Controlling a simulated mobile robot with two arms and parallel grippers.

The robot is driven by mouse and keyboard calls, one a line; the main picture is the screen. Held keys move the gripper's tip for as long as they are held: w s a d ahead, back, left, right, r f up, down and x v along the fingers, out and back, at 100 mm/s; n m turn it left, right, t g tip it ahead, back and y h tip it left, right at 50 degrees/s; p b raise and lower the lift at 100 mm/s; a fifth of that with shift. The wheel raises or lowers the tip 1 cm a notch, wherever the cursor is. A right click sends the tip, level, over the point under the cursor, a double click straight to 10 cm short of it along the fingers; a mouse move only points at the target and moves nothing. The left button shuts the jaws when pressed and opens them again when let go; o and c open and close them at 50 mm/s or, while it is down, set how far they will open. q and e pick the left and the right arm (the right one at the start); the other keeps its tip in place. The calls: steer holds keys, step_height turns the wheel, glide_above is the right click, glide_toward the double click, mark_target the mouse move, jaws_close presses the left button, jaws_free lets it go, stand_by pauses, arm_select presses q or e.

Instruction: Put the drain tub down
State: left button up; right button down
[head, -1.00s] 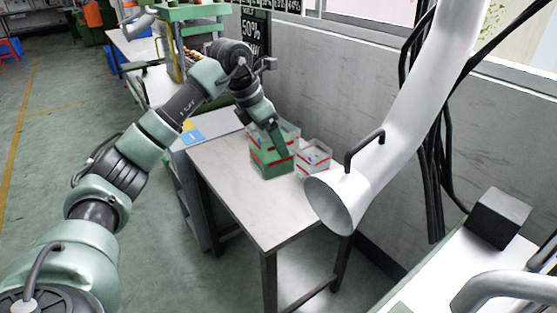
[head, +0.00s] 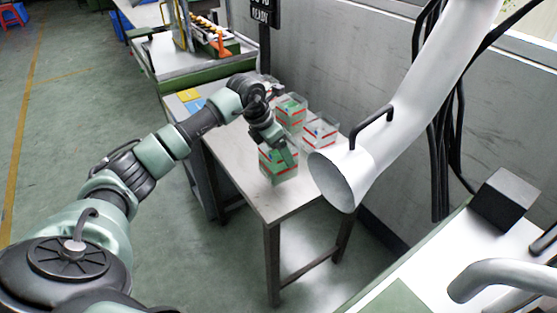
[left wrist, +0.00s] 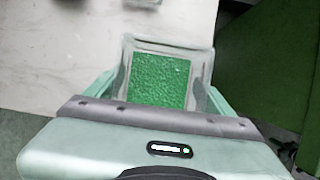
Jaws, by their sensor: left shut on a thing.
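My left gripper (head: 277,150) is shut on a clear tub (head: 279,168) with red stripes and green granules inside. The tub is at the near part of the pale table (head: 238,152). I cannot tell whether its base touches the tabletop. In the left wrist view the tub (left wrist: 160,78) sits upright between the fingers of the left gripper (left wrist: 155,85), close to the table's edge. My right gripper is not in view.
Two more clear, red-striped tubs stand farther back on the table: one with green contents (head: 291,110) and one paler (head: 320,131). A wide grey duct (head: 345,178) hangs just right of the table. The table's left part is mostly clear.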

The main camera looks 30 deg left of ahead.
arm_select(q)
step_height(320, 180, down, 3)
steer(key=shift+f, duration=0.6)
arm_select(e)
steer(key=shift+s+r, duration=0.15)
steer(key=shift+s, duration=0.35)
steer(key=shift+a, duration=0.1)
arm_select(q)
steer(key=shift+f, duration=0.15)
steer(key=o, duration=1.7)
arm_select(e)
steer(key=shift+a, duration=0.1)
arm_select(q)
steer(key=shift+r, duration=0.25)
steer(key=v, duration=1.1)
steer(key=shift+s+r+b, duration=0.3)
steer(key=shift+r, duration=0.05)
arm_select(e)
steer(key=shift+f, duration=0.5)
